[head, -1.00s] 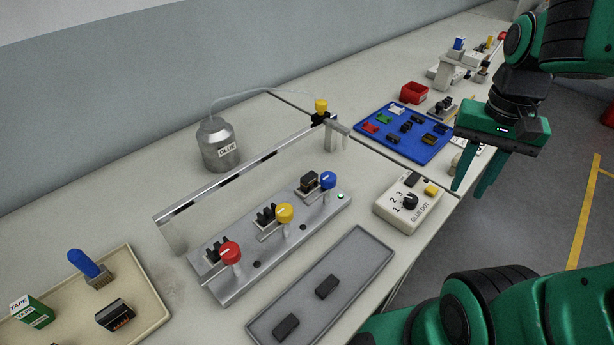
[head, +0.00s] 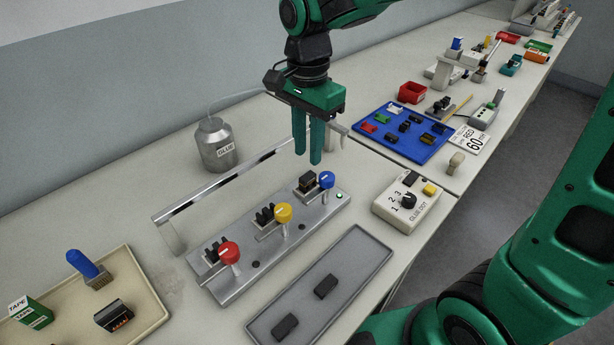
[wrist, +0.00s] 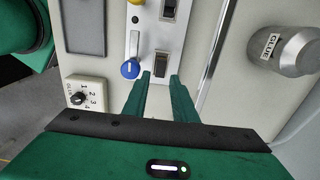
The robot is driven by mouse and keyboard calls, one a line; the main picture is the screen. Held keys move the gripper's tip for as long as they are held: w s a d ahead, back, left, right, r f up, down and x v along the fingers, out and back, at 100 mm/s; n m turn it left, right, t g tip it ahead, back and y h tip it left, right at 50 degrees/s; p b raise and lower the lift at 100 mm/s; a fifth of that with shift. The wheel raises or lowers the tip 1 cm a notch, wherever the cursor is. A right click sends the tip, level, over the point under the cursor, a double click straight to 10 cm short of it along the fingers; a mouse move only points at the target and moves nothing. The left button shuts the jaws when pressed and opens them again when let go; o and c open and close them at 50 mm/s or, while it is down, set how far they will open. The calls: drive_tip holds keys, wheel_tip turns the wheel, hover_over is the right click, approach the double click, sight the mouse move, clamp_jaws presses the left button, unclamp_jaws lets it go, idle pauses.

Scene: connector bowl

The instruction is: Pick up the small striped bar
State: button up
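No bar is clearly marked as the small striped one. A dark block (head: 306,181) with a pale top sits in the far slot of the metal fixture (head: 241,279), beside the blue knob (head: 326,180). It also shows in the wrist view (wrist: 162,63), between and just beyond my fingertips. A black block with orange stripes (head: 114,316) lies in the tan tray (head: 150,325). My gripper (head: 307,156) is open and empty, pointing down above the fixture's far end. In the wrist view its fingers (wrist: 160,76) are apart, with nothing held.
The glue dot box (head: 408,202) and grey tray (head: 373,262) lie on the near side. A blue mat (head: 434,150) with small parts lies farther right.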

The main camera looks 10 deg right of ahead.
sight(307, 175)
drive_tip(key=shift+w+f, duration=0.15)
drive_tip(key=shift+f, duration=3.2)
drive_tip(key=shift+c, duration=0.3)
clamp_jaws()
